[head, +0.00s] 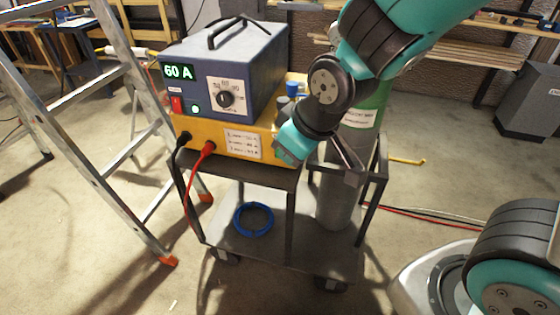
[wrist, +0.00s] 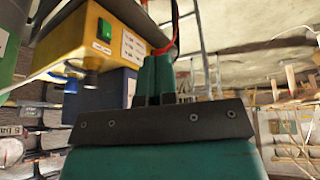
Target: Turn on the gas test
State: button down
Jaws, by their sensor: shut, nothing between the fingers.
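The welding machine stands on a cart, with a dark blue upper case (head: 225,60) and a yellow lower case (head: 222,136). Its front has a lit 60 A display (head: 178,71), a red switch (head: 177,104), a round green light or button (head: 195,109) and a black knob (head: 226,99). The wrist view seems upside down; there the yellow side (wrist: 68,30) carries a green rocker switch (wrist: 104,29) with a small unreadable label. My gripper (head: 287,152) is shut and empty beside the yellow case's right front corner. Its teal fingers (wrist: 154,60) appear apart from the switch.
A green and grey gas cylinder (head: 340,195) stands on the cart right of the machine. A brass-like fitting (wrist: 91,76) projects near the switch. Black and red cables (head: 191,170) hang in front. A ladder (head: 115,90) stands left. A blue ring (head: 254,219) lies on the lower shelf.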

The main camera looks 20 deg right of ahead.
jog(key=w+d+f+n+t+h+b, duration=0.1)
jog(key=w+d+f+n+t, duration=0.1)
jog(key=w+f, duration=0.5)
jog(key=shift+f+n+t+h+b, duration=0.2)
jog(key=shift+n+t+h+b, duration=0.15)
jog(key=shift+t, duration=0.35)
jog(key=shift+w+d+f+p, duration=0.1)
jog(key=shift+w+d+f, duration=0.25)
jog(key=shift+w+f, duration=1.05)
jog(key=shift+w+d+f+p, duration=0.1)
jog(key=shift+w+d+f, duration=0.2)
jog(key=shift+w+f, duration=1.15)
jog(key=shift+w+d+f+p, duration=0.1)
jog(key=shift+w+d+f, duration=0.5)
jog(key=shift+w, duration=1.35)
jog(key=shift+a+f, duration=0.1)
jog(key=shift+a, duration=0.1)
